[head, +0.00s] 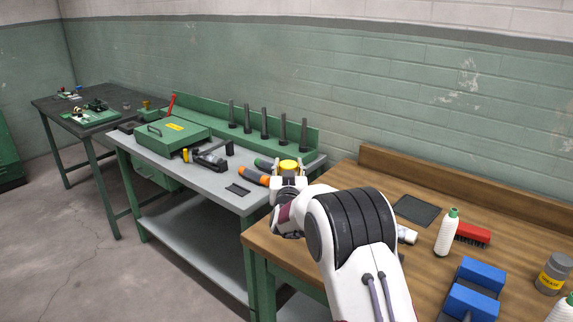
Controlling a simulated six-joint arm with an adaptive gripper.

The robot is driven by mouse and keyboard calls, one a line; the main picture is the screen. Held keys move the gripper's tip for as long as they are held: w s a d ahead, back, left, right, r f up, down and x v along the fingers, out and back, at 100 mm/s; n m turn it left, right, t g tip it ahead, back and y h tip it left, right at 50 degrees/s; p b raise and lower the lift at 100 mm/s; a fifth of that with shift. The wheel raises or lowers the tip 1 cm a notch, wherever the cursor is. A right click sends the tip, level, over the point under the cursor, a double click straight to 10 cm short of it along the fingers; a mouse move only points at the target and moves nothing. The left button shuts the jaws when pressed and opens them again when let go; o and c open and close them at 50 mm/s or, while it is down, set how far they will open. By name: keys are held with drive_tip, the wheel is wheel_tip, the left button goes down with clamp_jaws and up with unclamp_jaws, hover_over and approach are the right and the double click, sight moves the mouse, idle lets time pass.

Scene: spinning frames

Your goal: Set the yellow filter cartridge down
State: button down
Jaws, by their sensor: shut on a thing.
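The yellow filter cartridge (288,164) shows as a round yellow top between the fingers of my gripper (289,169). My gripper is shut on it over the right end of the grey workbench (222,187). My arm hides the lower part of the cartridge, and I cannot tell whether it touches the bench top.
Orange-handled tools (254,176) lie just left of my gripper. Several dark upright pegs (264,122) stand along the green back ledge. A green case (172,142) sits further left. The wooden bench (350,178) at right holds a white bottle (447,233) and blue blocks (470,303).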

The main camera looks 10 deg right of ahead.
drive_tip(key=shift+r, duration=0.15)
drive_tip(key=shift+s+r, duration=0.15)
drive_tip(key=shift+r, duration=0.3)
drive_tip(key=shift+s+f, duration=0.25)
drive_tip(key=shift+s, duration=0.05)
drive_tip(key=s+d+f, duration=0.2)
drive_tip(key=s, duration=0.6)
drive_tip(key=s+d+f+n+y, duration=0.1)
drive_tip(key=s+f, duration=0.2)
drive_tip(key=s, duration=0.5)
drive_tip(key=s+d+f+y, duration=0.1)
drive_tip(key=s+d+f, duration=0.1)
drive_tip(key=s, duration=0.6)
drive_tip(key=shift+d+f, duration=0.25)
drive_tip(key=shift+d, duration=0.15)
